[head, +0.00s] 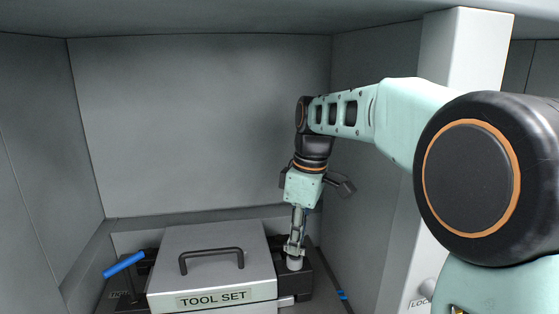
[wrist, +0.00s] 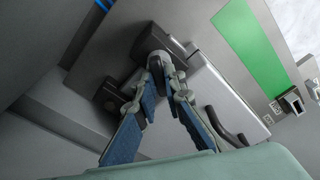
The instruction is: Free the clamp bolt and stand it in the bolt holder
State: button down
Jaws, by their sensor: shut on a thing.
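The clamp bolt, a light grey round piece (head: 295,264), is at the right side of the tool set box, upright as far as I can tell. My gripper (head: 295,249) points straight down and is shut on its upper part. In the wrist view the fingertips (wrist: 162,67) close on the grey rounded piece (wrist: 152,40), with the dark clamp block around it. Its lower part is hidden, so I cannot tell whether it is still seated in the clamp. I cannot make out the bolt holder for sure in either view.
The grey tool set box (head: 215,250) with a dark handle (head: 211,258) stands just left of my gripper. A blue lever (head: 124,265) sticks up at the far left. A green panel (wrist: 245,42) shows in the wrist view. Walls close in the back and right.

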jog(key=shift+r+n+p, duration=0.1)
jog(key=shift+n+p, duration=1.3)
jog(key=shift+n, duration=0.9)
jog(key=shift+n+g+p, duration=0.3)
jog(key=shift+n+p, duration=0.15)
jog(key=shift+n, duration=0.35)
jog(key=shift+n+p, duration=1.15)
jog(key=shift+n, duration=0.55)
jog(key=shift+g, duration=0.3)
jog(key=shift+f+n+p, duration=0.2)
jog(key=shift+n+p, duration=0.3)
jog(key=shift+n, duration=0.5)
jog(key=shift+w+r+p, duration=0.1)
jog(key=shift+r+p, duration=0.65)
jog(key=shift+r, duration=0.05)
